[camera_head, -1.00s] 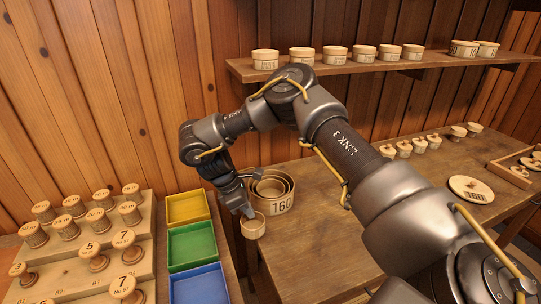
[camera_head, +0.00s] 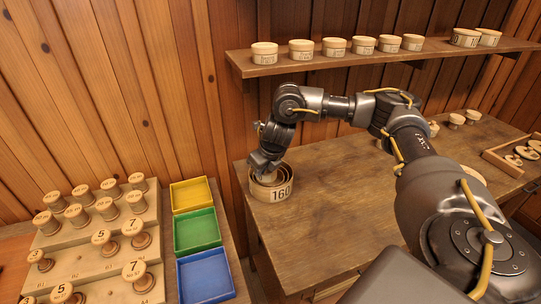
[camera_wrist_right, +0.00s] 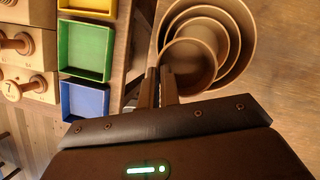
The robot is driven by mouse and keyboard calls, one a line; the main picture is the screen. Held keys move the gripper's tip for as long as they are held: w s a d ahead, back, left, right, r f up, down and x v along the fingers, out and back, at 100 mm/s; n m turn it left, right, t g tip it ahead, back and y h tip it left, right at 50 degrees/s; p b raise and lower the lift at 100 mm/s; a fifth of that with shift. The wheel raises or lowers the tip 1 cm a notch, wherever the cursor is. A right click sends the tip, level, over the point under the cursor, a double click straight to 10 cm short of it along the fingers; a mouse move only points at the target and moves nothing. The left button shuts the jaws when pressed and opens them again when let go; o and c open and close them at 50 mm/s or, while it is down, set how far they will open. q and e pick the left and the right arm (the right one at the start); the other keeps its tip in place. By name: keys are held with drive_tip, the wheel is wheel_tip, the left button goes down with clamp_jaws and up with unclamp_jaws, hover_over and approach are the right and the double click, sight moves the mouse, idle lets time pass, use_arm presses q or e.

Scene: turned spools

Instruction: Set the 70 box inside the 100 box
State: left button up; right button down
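A nest of round open wooden boxes stands at the table's left end; the outermost is the 160 box (camera_head: 281,194), with smaller rims inside it. In the right wrist view the 160 box's rim (camera_wrist_right: 252,40) surrounds the smaller rims, likely including the 100 box. My right gripper (camera_wrist_right: 160,88) is shut on the wall of a small round box (camera_wrist_right: 190,66), which I take as the 70 box; its number is not visible. That box overlaps the nest's inner rims; how deep it sits I cannot tell. In the head view my right gripper (camera_head: 262,168) partly hides the nest. My left gripper is not in view.
Yellow (camera_head: 191,194), green (camera_head: 197,231) and blue (camera_head: 205,277) trays lie left of the table (camera_head: 345,215). A stepped rack (camera_head: 85,262) holds several spools. A wall shelf (camera_head: 370,60) carries several round boxes. The table's middle is clear.

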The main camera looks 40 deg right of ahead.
sight(266, 172)
drive_tip(key=d+n, duration=0.1)
drive_tip(key=n, duration=0.1)
drive_tip(key=d+r+n+y, duration=0.1)
drive_tip(key=n, duration=0.1)
drive_tip(key=d+r+n+y, duration=0.1)
drive_tip(key=d, duration=0.1)
drive_tip(key=shift+w+n+g, duration=0.4)
drive_tip(key=shift+d+r+n, duration=0.3)
drive_tip(key=shift+d+n, duration=0.1)
drive_tip(key=shift+n, duration=0.3)
drive_tip(key=shift+f, duration=0.2)
drive_tip(key=shift+f+b, duration=1.3)
drive_tip(key=shift+f, duration=0.05)
drive_tip(key=shift+r+p, duration=0.2)
drive_tip(key=shift+p, duration=0.1)
drive_tip(key=shift+s+f, duration=0.1)
drive_tip(key=shift+f, duration=0.1)
drive_tip(key=shift+f+b, duration=0.8)
drive_tip(key=shift+f, duration=0.15)
drive_tip(key=shift+f, duration=0.25)
